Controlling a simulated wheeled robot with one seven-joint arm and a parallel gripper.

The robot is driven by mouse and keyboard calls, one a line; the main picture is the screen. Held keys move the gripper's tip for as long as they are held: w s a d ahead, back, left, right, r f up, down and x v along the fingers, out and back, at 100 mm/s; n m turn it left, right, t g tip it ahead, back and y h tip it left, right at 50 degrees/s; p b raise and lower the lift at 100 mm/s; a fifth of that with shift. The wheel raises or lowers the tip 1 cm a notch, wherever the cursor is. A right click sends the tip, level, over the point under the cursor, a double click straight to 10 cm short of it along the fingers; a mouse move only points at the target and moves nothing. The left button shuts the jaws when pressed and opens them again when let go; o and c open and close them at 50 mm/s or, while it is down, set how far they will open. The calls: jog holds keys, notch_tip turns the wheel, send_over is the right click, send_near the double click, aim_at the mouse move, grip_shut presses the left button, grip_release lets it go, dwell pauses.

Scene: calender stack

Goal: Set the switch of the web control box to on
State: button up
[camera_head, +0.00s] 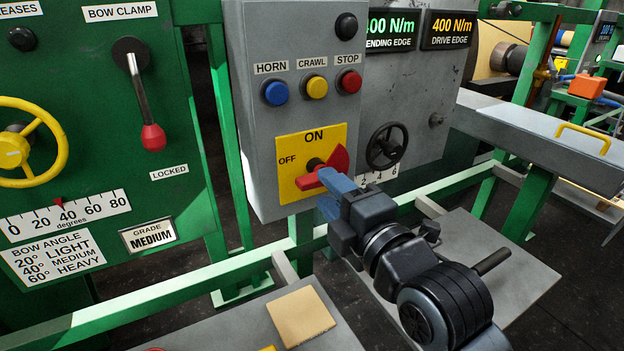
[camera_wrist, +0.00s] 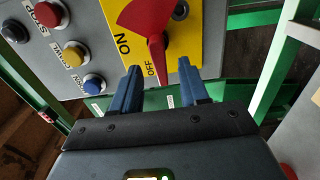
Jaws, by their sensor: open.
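The web control box (camera_head: 265,135) is a grey panel with a yellow switch plate (camera_head: 290,185) marked ON at the top and OFF at the left. Its red switch handle (camera_head: 335,162) is broad at one end and narrow at the other. The narrow end points left and slightly down, near OFF. My gripper (camera_head: 323,188) is open in front of the plate's lower right. In the wrist view, the narrow end of the red handle (camera_wrist: 158,60) appears between the two blue fingertips (camera_wrist: 160,80). Contact cannot be told. The fingers hide part of the plate.
Blue, yellow and red buttons (camera_head: 317,87) sit above the switch. A black handwheel (camera_head: 386,147) is close to its right. A green rail (camera_head: 250,262) runs below the box. The green panel (camera_head: 95,90) with a yellow wheel stands left.

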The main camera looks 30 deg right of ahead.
aim_at(317, 180)
jog(key=shift+w+p, duration=0.3)
jog(key=shift+w, duration=2.05)
jog(key=shift+d, duration=0.1)
grip_shut()
